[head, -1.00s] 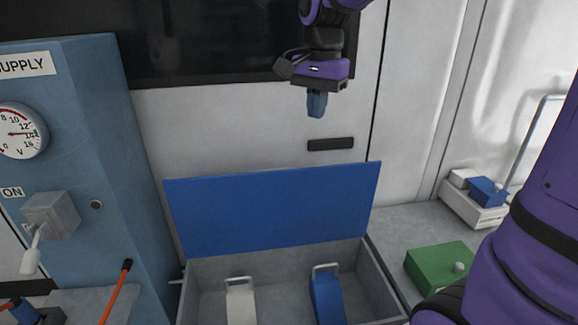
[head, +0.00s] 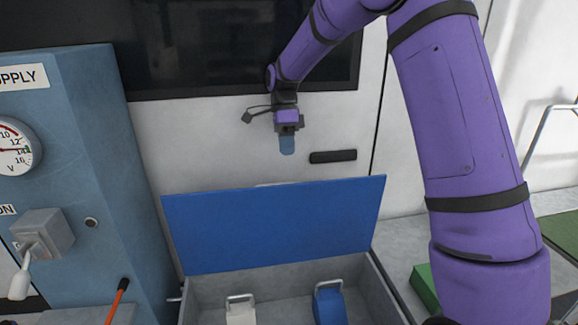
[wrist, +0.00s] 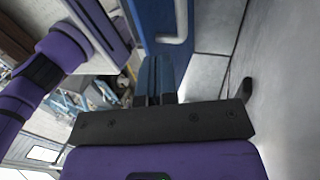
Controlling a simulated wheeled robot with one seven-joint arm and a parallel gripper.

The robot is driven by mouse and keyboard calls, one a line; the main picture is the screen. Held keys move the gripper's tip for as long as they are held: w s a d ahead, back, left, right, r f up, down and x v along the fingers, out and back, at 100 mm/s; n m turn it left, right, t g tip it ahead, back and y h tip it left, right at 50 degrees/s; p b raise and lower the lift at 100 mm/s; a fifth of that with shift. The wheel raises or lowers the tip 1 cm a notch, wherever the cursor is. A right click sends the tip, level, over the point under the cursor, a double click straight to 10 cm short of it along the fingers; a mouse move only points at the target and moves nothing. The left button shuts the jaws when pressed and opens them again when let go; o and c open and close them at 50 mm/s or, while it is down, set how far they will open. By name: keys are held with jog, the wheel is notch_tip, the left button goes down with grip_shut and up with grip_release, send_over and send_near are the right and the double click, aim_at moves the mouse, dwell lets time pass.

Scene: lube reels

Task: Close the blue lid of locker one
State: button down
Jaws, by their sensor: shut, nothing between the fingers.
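The blue lid (head: 275,228) stands open and upright, leaning back a little at the rear edge of the grey locker box (head: 375,295). Inside the box are a white item with a handle (head: 240,311) and a blue item with a handle (head: 329,304). My gripper (head: 287,150) points down above the lid's top edge, toward the wall behind it, apart from the lid in the head view. Its blue fingers are together and empty. They also show in the wrist view (wrist: 159,78), where a blue surface lies beyond them.
A blue supply cabinet (head: 110,190) with a gauge (head: 14,147) and switch box (head: 42,233) stands on the left. An orange rod (head: 116,300) leans near it. A green box (head: 425,286) sits right of the locker, partly behind my arm.

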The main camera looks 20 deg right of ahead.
send_near(290, 201)
jog(key=f, duration=0.5)
jog(key=shift+s+d+f, duration=0.1)
jog(key=shift+s, duration=0.25)
